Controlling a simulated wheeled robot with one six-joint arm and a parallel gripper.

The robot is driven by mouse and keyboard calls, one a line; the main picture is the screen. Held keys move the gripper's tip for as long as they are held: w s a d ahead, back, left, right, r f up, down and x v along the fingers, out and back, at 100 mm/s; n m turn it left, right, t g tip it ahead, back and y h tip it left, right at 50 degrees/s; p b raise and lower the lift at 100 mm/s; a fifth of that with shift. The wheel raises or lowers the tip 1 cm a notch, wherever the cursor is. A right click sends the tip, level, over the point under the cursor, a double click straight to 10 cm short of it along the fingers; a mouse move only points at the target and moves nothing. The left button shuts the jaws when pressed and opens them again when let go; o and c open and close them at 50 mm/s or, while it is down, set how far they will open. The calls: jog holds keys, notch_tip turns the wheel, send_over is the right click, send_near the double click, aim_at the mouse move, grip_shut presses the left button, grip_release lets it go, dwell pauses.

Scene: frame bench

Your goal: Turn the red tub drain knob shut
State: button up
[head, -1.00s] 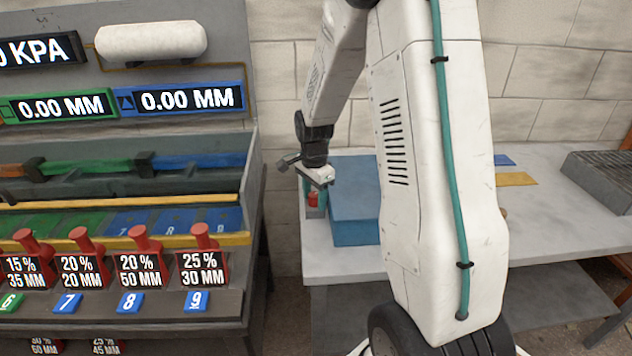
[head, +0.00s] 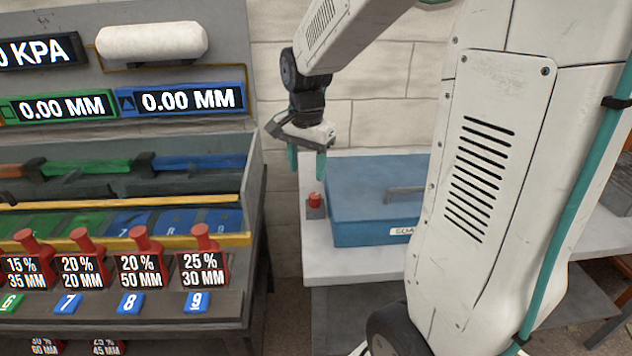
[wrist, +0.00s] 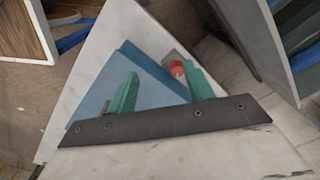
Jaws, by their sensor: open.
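The red drain knob (head: 315,200) stands on a small dark base by the left side of the blue tub (head: 350,232). Its turned position is too small to read. My gripper (head: 307,160) is open and empty, above the knob and slightly left of it, apart from it. In the wrist view my gripper (wrist: 160,76) shows two teal fingers over the blue tub (wrist: 158,92).
The tub has a grey handle (head: 405,189) and a partly hidden label on a pale bench (head: 330,262). A rack (head: 140,325) with red plungers and displays stands at the left, with a gap between it and the bench.

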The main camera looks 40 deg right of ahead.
jog(key=s+a+r+n, duration=0.3)
jog(key=s+a+n, duration=0.1)
jog(key=s, duration=0.3)
jog(key=s+a+r+n, duration=0.3)
jog(key=s+a+n, duration=0.1)
jog(key=s, duration=0.2)
jog(key=shift+s+n+t, duration=0.3)
jog(key=shift+s+n, duration=0.1)
jog(key=shift+a, duration=0.1)
